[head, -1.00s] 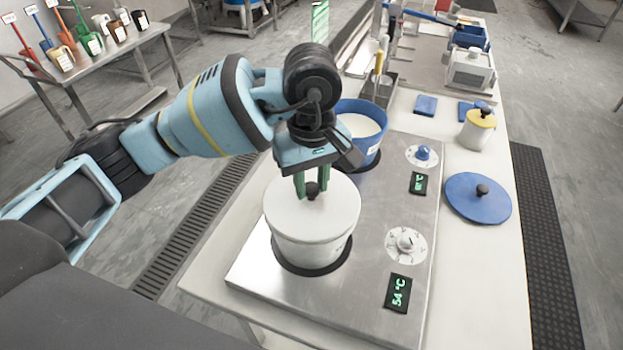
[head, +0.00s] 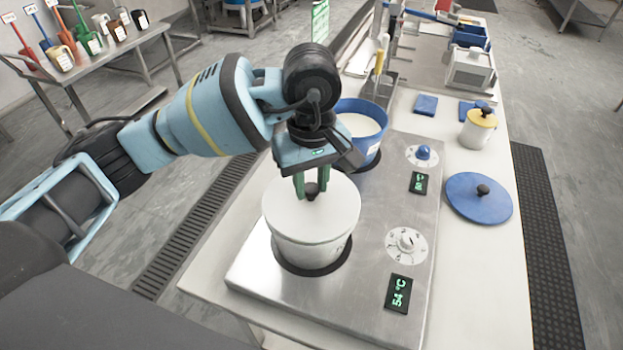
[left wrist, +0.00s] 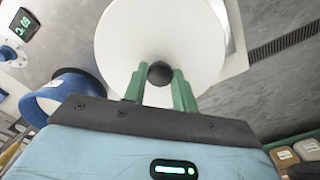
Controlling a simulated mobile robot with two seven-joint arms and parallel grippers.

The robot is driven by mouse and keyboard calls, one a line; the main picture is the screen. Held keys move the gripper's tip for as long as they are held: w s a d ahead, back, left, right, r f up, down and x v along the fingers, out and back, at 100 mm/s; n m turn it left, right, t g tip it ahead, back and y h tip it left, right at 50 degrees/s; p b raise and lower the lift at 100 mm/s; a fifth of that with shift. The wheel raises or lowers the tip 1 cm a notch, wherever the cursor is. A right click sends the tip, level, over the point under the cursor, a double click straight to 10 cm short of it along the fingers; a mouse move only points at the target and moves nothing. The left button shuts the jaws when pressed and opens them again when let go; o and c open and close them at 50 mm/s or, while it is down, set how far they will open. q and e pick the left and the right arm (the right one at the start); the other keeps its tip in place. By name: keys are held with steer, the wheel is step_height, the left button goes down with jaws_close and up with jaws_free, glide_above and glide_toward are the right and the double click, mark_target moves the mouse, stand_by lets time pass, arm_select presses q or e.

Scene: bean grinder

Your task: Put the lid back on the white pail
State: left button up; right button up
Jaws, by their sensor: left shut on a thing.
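The white pail (head: 308,253) stands upright on the near ring of the steel hot plate. Its white lid (head: 330,212), with a black knob, lies over the pail's mouth and looks level. I cannot tell whether the lid is fully seated all round. My left gripper (head: 311,192) is above the lid, its green fingers shut on the black knob. In the left wrist view the gripper (left wrist: 160,78) has the knob between its fingers, and the lid (left wrist: 165,30) fills the area behind it, hiding the pail. My right gripper is not in view.
A blue pail (head: 372,118) with white contents stands open on the far ring, just behind my gripper. A blue lid (head: 478,198) lies on the table at right, near a small white pot with a yellow lid (head: 481,118). The steel plate (head: 375,240) has dials on its right side.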

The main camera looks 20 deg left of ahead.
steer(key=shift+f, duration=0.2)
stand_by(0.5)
arm_select(q)
steer(key=o, duration=1.1)
steer(key=shift+o, duration=0.4)
steer(key=o, duration=0.4)
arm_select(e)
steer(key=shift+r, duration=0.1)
arm_select(q)
steer(key=shift+r+p, duration=1.15)
steer(key=shift+r, duration=2.35)
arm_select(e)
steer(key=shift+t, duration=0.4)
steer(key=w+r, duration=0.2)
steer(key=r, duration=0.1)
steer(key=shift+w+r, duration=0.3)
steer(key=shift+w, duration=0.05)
